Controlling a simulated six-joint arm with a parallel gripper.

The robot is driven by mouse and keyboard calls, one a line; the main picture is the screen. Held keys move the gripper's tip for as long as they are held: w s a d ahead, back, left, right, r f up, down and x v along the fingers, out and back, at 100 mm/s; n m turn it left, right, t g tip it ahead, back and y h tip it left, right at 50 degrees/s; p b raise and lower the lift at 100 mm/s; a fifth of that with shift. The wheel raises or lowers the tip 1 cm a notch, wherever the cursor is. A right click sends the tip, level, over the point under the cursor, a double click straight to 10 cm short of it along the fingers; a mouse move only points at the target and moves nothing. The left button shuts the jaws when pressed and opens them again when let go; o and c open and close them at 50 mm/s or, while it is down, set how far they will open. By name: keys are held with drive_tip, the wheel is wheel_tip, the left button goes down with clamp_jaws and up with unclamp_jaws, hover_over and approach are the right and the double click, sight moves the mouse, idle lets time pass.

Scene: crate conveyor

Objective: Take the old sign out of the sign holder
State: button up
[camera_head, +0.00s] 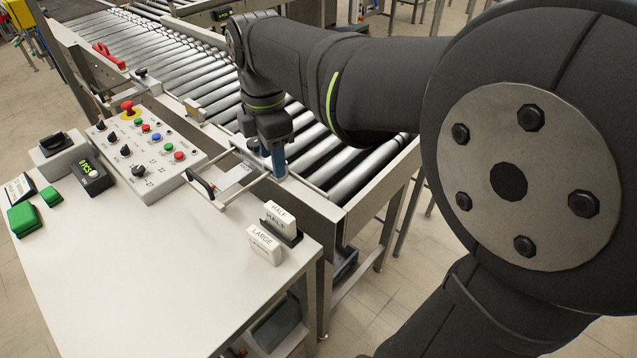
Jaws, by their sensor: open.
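A black sign holder (293,238) stands near the right edge of the white table. A white sign reading HALF (280,211) stands upright at the holder, apparently in its slot; a second line of lettering below is too small to read. A white sign reading LARGE (263,246) stands just in front and to the left, apparently on the table. My gripper (277,168) points down near the conveyor's near edge, behind the signs and apart from them. It is open, with no object seen in it; its fingertips are small and partly hidden.
A roller conveyor (185,75) runs behind the table. A metal frame with a black handle (200,183) lies between my gripper and the control panel (150,152). Green blocks (25,219) and a display box (92,177) stand at left. The table's front middle is clear.

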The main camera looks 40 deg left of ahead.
sight(279, 211)
wheel_tip(279, 211, down, 18)
drive_tip(key=m, duration=1.4)
clamp_jaws()
